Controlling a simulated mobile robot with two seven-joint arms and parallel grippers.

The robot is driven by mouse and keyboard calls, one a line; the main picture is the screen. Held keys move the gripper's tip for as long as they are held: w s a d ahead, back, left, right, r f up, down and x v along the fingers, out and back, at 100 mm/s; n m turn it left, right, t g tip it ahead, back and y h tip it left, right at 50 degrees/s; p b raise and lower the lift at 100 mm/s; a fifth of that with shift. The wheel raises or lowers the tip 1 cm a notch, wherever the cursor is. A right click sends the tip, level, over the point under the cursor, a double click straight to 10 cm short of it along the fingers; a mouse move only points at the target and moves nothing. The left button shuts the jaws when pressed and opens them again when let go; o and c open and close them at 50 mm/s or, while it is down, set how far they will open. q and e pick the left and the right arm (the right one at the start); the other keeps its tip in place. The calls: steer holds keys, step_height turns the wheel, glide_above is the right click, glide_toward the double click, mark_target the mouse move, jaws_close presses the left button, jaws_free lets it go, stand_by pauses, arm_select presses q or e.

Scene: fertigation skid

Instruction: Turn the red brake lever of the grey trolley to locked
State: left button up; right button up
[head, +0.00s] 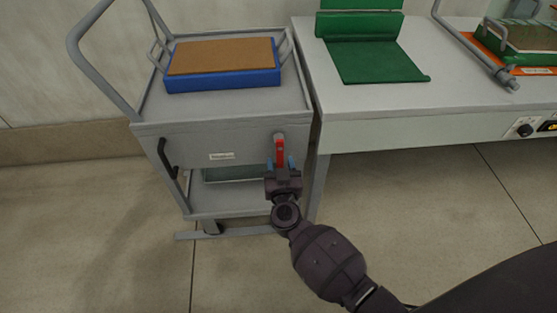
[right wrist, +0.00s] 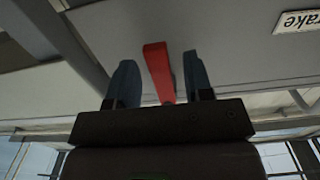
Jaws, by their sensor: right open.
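The grey trolley (head: 225,146) stands at the left of the head view. Its red brake lever (head: 280,150) is on the right part of the front panel and hangs roughly straight down from a pivot. My right gripper (head: 280,162) is open, with one blue finger on each side of the lever's lower part. In the right wrist view the red lever (right wrist: 158,70) lies between the two fingers, with a visible gap on each side. The lever's lower end is hidden behind the gripper body. My left gripper is not in view.
A small label (head: 222,156) is left of the lever, and a black handle (head: 168,158) is on the trolley's left side. A blue tray (head: 224,81) with a brown block lies on top. A white bench (head: 440,115) stands close on the right. The floor in front is clear.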

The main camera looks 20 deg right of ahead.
steer(key=shift+x, duration=0.8)
jaws_close()
